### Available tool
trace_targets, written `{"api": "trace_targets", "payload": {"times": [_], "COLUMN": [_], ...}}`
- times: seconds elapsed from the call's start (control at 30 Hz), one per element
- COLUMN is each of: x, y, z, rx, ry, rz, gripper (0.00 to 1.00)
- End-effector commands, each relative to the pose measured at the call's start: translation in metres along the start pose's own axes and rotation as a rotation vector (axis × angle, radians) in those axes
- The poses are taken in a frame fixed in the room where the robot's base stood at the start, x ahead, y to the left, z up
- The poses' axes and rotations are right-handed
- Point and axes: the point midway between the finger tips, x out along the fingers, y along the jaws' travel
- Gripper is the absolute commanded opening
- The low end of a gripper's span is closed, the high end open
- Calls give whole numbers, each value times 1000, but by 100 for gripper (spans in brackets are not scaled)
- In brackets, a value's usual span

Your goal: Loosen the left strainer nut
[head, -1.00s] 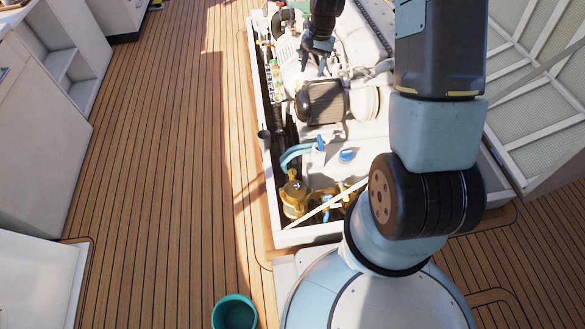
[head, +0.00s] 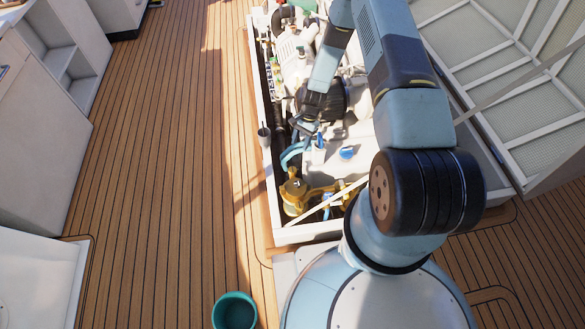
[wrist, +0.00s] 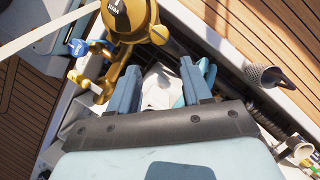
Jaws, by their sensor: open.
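The brass strainer (head: 294,196) stands in the near left corner of the engine hatch, with a dark cap on top. It also shows at the top of the wrist view (wrist: 130,18). A small brass nut (wrist: 160,35) sticks out on its right side there. I cannot tell for certain whether this is the left strainer nut. My gripper (head: 302,138) is over the hatch, beyond the strainer and apart from it. In the wrist view its two blue fingers (wrist: 166,80) are open with nothing held between them.
Brass pipework with a blue valve handle (wrist: 77,49) adjoins the strainer. A pale bar (head: 328,208) crosses the near hatch corner. A teal bucket (head: 235,312) stands on the clear deck.

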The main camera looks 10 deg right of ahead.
Motion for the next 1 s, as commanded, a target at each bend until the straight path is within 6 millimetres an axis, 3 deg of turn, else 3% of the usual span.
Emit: {"api": "trace_targets", "payload": {"times": [0.27,0.8,1.0], "x": [26,114,135], "y": [1,2,2], "z": [0,1,1], "rx": [7,7,6], "ry": [-7,-6,-5], "rz": [2,2,2], "gripper": [49,49,49]}}
